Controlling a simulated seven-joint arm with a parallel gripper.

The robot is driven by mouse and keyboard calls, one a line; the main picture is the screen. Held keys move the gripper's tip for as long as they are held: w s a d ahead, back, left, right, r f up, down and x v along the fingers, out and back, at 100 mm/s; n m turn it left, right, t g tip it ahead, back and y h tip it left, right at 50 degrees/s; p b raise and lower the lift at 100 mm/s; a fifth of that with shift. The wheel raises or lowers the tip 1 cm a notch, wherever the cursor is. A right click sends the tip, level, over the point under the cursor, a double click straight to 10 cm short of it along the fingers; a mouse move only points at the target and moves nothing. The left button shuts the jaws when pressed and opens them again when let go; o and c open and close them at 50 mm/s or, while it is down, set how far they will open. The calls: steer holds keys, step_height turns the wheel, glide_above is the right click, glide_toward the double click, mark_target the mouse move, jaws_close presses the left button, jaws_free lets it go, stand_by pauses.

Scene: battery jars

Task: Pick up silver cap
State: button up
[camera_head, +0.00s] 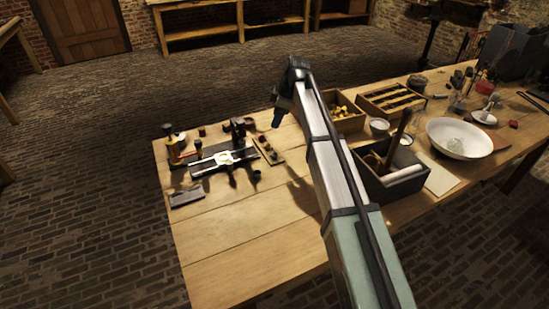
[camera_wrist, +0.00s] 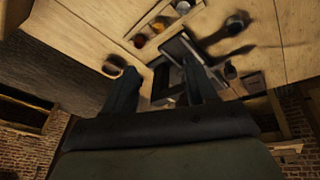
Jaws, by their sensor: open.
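A pale, silver-looking cap (camera_wrist: 183,7) sits in a small wooden tray (camera_wrist: 157,11) at the top of the wrist view, in line with a yellow piece (camera_wrist: 160,24) and an orange-red piece (camera_wrist: 140,41). The same tray seems to show in the head view (camera_head: 268,150), where its pieces are too small to tell apart. My gripper (camera_wrist: 160,66) is open, its two dark fingers apart with nothing held between them. It hangs above the bench near the tray. In the head view its tip (camera_head: 276,118) shows beside the tray, not touching the cap.
A dark fixture with a pale metal piece (camera_head: 222,161) stands left of the tray. A grey flat block (camera_head: 186,197) lies in front of it. To the right are a box of brass parts (camera_head: 346,123), a dark open box (camera_head: 392,186) and a white bowl (camera_head: 460,140).

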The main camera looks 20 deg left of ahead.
steer(key=s+f+n+h, duration=0.1)
steer(key=s+n+h, duration=0.2)
steer(key=h, duration=0.1)
glide_toward(274, 156)
steer(key=shift+s+d+f+g, duration=0.25)
steer(key=shift+d+f+g, duration=0.15)
steer(key=shift+d+f, duration=0.2)
steer(key=shift+w+a+f, duration=0.1)
steer(key=shift+a+f, duration=0.05)
steer(key=shift+f, duration=1.25)
steer(key=shift+w+a+f, duration=0.1)
steer(key=shift+f, duration=1.35)
jaws_close()
